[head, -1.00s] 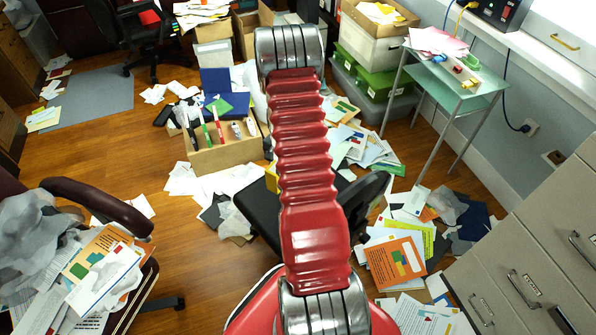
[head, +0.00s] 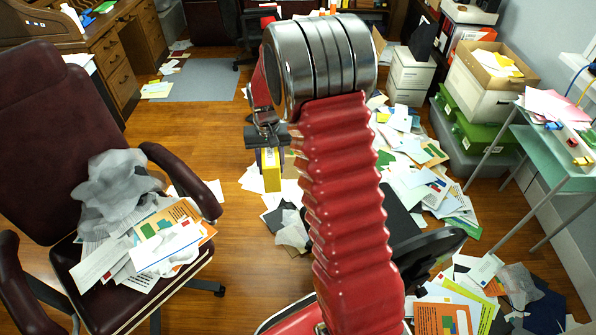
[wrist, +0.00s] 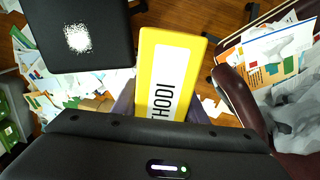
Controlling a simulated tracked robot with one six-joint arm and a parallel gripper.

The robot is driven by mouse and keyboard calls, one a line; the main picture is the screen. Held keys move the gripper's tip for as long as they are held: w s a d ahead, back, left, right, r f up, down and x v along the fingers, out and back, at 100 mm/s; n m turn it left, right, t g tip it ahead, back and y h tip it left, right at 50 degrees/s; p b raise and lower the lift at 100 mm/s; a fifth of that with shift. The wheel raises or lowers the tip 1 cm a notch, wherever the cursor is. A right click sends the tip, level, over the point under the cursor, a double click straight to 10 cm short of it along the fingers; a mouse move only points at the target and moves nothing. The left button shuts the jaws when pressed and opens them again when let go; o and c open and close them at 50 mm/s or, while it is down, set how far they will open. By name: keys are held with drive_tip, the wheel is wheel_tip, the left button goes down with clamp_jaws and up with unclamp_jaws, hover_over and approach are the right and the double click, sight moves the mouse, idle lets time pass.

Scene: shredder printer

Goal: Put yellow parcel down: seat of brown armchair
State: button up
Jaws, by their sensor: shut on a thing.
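A brown armchair (head: 52,100) stands at the left in the head view. Its seat (head: 128,292) bears a heap of papers and grey crumpled sheets (head: 118,190). My gripper (head: 268,148) hangs to the right of the armchair, above the floor. It is shut on the yellow parcel (head: 271,172), which hangs below it, clear of the chair. The wrist view shows the parcel (wrist: 160,50) with a white label, partly hidden by my gripper's dark body. The chair's armrest (wrist: 240,95) and the papers appear at the right there.
Papers (head: 405,160) litter the floor to the right. A glass side table (head: 540,150) and green boxes (head: 480,135) stand at the right. A wooden desk (head: 75,45) is behind the armchair. Bare wood floor lies between the armchair and my gripper.

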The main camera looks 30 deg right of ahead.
drive_tip(key=a+r+n, duration=0.4)
drive_tip(key=a+r, duration=0.3)
drive_tip(key=a, duration=0.4)
drive_tip(key=shift+s+a+n, duration=0.15)
drive_tip(key=shift+s+n, duration=0.05)
drive_tip(key=shift+n, duration=0.1)
drive_tip(key=shift+s, duration=0.15)
